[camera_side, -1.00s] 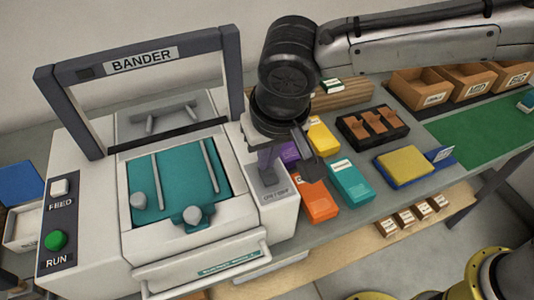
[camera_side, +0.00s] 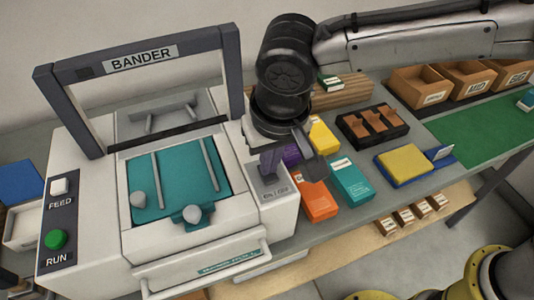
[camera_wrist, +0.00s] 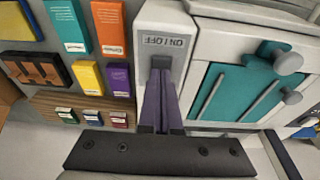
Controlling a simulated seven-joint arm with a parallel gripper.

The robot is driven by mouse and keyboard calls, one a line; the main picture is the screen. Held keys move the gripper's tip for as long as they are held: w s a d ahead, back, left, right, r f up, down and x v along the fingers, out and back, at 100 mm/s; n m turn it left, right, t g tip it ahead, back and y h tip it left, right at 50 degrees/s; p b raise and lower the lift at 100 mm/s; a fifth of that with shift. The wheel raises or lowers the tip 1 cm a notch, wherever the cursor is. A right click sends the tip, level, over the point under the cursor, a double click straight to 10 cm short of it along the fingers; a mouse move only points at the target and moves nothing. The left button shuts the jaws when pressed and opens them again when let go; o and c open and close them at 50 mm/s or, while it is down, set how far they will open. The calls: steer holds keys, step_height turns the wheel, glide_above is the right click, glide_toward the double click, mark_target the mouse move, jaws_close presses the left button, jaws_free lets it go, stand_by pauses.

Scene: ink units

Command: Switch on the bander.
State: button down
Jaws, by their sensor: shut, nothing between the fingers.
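The bander (camera_side: 150,245) is a pale machine with a dark arch labelled BANDER and a teal bed. Its ON / OFF panel (camera_side: 275,194) is on the right side block; the label also shows in the wrist view (camera_wrist: 167,41). A dark rocker switch (camera_wrist: 161,62) sits just under that label. My gripper (camera_side: 268,172) is shut and empty, pointing down at this panel. In the wrist view its purple fingers (camera_wrist: 160,88) reach the switch's edge and cover part of it. I cannot tell whether they touch it or which way it is set.
A green RUN button (camera_side: 56,239) and white FEED button (camera_side: 60,187) are on the bander's left. Orange (camera_side: 318,200) and teal (camera_side: 351,181) boxes stand close right of the panel. A black tray (camera_side: 372,128) and yellow pad (camera_side: 404,166) lie farther right.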

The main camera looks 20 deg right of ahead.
steer(key=shift+s+r, duration=0.1)
steer(key=shift+s, duration=0.05)
steer(key=v, duration=1.3)
steer(key=shift+s+r, duration=0.3)
steer(key=shift+s, duration=0.15)
steer(key=shift+w+a+r+t, duration=0.15)
steer(key=shift+w+t, duration=0.15)
steer(key=shift+w, duration=0.35)
steer(key=x, duration=1.4)
steer(key=shift+w, duration=0.1)
